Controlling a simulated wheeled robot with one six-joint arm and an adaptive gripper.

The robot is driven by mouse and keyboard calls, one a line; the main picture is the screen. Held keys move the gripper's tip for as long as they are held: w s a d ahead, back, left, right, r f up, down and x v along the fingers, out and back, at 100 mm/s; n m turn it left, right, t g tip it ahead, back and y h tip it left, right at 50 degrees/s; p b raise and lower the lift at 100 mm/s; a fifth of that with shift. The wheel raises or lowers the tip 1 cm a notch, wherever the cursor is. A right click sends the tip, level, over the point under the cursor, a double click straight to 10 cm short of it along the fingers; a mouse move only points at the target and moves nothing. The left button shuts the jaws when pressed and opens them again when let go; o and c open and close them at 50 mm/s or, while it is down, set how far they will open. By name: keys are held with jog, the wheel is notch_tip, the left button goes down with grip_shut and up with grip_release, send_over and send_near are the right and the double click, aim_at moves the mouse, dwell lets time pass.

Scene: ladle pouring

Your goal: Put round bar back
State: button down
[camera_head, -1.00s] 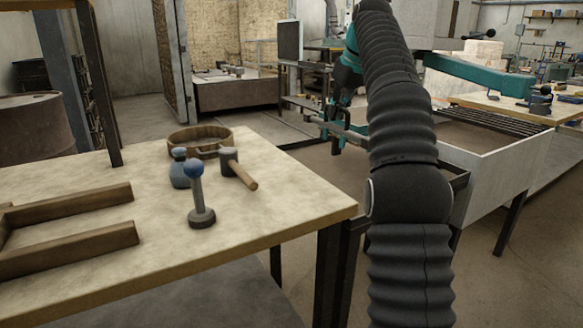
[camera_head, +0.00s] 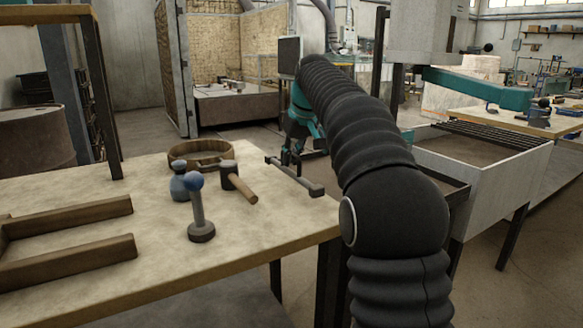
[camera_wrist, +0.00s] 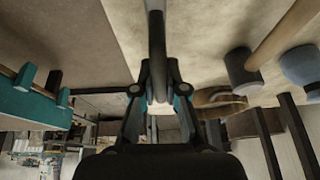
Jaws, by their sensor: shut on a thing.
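The round bar (camera_head: 303,180) is a dark grey rod with a thicker near end. In the head view its near part shows over the right back part of the wooden table (camera_head: 275,215); whether it touches the top I cannot tell. My gripper (camera_head: 291,160) is shut on the bar near its far end, partly hidden behind my arm. In the wrist view the bar (camera_wrist: 156,45) runs up from between the fingers (camera_wrist: 157,95), with the pale table top behind it.
Wooden rails (camera_head: 70,262) lie at the left. The table's front right is bare. A white-sided bin (camera_head: 500,195) stands at right.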

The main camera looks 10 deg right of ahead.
jog(key=shift+f, duration=1.25)
jog(key=shift+f, duration=0.15)
jog(key=c, duration=1.2)
grip_release()
jog(key=p+v, duration=0.1)
jog(key=v, duration=1.1)
jog(key=s+a+f+m, duration=0.1)
jog(key=s+f, duration=0.1)
jog(key=s, duration=0.8)
jog(key=s+f+m, duration=0.1)
jog(key=s+f, duration=0.6)
jog(key=s, duration=0.1)
jog(key=s+f+t+h, duration=0.1)
jog(key=s+f, duration=0.7)
jog(key=s, duration=0.1)
jog(key=s+f+m, duration=0.1)
jog(key=s+f, duration=0.7)
jog(key=s, duration=0.1)
jog(key=shift+a+m+h, duration=0.3)
jog(key=shift+a+h, duration=0.1)
